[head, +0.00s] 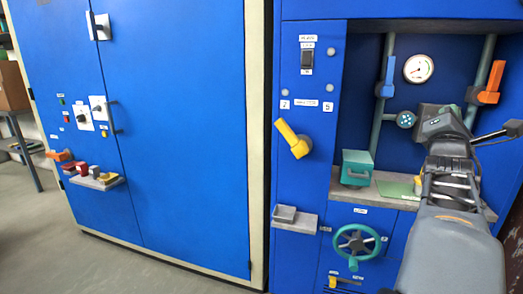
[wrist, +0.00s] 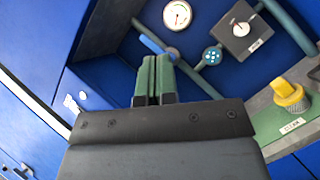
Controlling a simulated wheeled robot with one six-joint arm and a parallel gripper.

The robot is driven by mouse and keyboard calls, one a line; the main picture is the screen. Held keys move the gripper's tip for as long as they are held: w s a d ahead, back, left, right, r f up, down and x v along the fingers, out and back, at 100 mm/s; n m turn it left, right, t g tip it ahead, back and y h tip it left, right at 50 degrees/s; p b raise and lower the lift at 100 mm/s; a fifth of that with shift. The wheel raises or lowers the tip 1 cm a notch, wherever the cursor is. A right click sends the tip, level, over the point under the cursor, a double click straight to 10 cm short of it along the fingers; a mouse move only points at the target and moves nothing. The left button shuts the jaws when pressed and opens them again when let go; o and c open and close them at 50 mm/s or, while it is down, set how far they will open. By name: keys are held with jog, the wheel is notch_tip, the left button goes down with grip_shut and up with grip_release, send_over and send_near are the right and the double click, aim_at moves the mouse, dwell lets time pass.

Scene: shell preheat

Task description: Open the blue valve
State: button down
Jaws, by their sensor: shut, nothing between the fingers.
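The blue valve (head: 387,78) has a blue lever handle on the left upright pipe, inside the recess of the blue panel. The lever lies roughly along the pipe. In the wrist view a blue bar (wrist: 151,43), which looks like this lever, shows just beyond my fingertips. My gripper (wrist: 156,60) is shut and empty, with its two green-faced fingers side by side. The fingertips look close to the lever and pipe; I cannot tell whether they touch. In the head view my wrist hides the fingers.
A gauge (head: 418,68) and a round teal fitting (head: 405,120) sit right of the blue valve. An orange valve (head: 490,85) is on the right pipe. A teal box (head: 357,167) stands on the ledge below. A yellow knob (wrist: 289,95) is right of my gripper.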

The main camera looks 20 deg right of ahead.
jog(key=w+a+m+g+y+p, duration=0.1)
jog(key=w+a+m+y+p, duration=0.25)
jog(key=a+p, duration=0.3)
jog(key=w+a+f+m+y+p, duration=0.1)
jog(key=w+a+m+y+p, duration=0.1)
jog(key=w+a+y+p, duration=0.35)
jog(key=w+a+m+g+y+p, duration=0.1)
jog(key=w+a+m+y+p, duration=0.2)
jog(key=a+p, duration=0.45)
jog(key=s+a+f+m+g+y+p, duration=0.1)
jog(key=s+a+m+g+y+p, duration=0.2)
jog(key=s+a+p, duration=0.3)
jog(key=s+a+f+m+g+y+p, duration=0.1)
jog(key=s+a+m+g+y+p, duration=0.3)
jog(key=a, duration=1)
jog(key=s+g+p, duration=0.1)
jog(key=s+p, duration=0.2)
jog(key=p, duration=0.1)
jog(key=shift+s+a+f, duration=0.15)
jog(key=shift+a+f, duration=0.15)
jog(key=shift+f, duration=0.05)
